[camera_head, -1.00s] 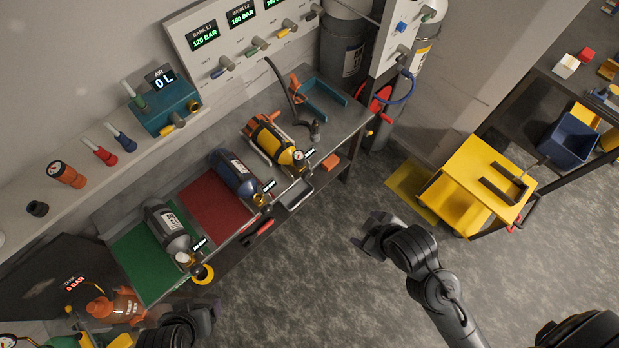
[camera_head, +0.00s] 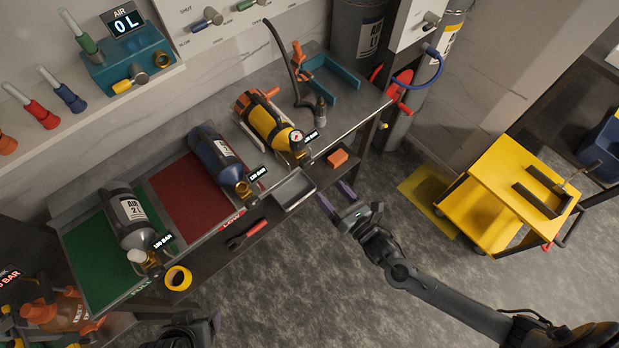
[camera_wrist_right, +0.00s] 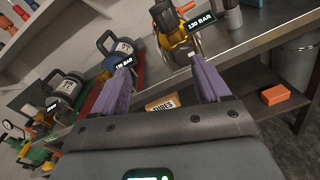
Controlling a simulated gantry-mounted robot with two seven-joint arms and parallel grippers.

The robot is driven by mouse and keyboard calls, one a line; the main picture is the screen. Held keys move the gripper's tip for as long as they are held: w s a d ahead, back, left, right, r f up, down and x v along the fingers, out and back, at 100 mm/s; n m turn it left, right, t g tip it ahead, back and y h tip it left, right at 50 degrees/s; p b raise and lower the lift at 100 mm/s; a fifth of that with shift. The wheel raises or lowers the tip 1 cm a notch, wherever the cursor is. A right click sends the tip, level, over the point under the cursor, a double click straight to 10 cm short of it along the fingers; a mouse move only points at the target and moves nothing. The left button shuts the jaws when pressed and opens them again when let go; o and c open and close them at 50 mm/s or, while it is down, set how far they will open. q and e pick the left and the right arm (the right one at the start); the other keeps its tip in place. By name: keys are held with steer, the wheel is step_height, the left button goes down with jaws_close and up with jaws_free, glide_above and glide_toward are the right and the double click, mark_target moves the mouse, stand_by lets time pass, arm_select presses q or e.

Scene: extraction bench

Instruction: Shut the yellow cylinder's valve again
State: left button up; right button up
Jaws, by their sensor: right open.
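The yellow cylinder (camera_head: 268,125) lies on the bench with its valve end and round gauge (camera_head: 297,137) toward the front edge. A small pressure label stands beside that end.
A blue cylinder (camera_head: 217,158) lies on the red mat and a grey one (camera_head: 131,216) on the green mat. A yellow cart (camera_head: 507,182) stands right.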

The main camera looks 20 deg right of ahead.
steer(key=n+y+b, duration=0.1)
steer(key=n+b, duration=0.1)
steer(key=b, duration=0.4)
glide_toward(309, 166)
steer(key=s, duration=0.2)
steer(key=b+x, duration=0.1)
steer(key=x, duration=0.4)
steer(key=b+x, duration=0.1)
steer(key=x, duration=0.3)
steer(key=shift+w+d+f, duration=0.1)
steer(key=shift+w, duration=0.35)
arm_select(q)
step_height(309, 166, down, 10)
steer(key=shift+f, duration=0.2)
arm_select(e)
steer(key=shift+x, duration=0.85)
steer(key=c, duration=0.8)
arm_select(q)
steer(key=shift+d, duration=0.15)
arm_select(e)
steer(key=shift+c, duration=1.3)
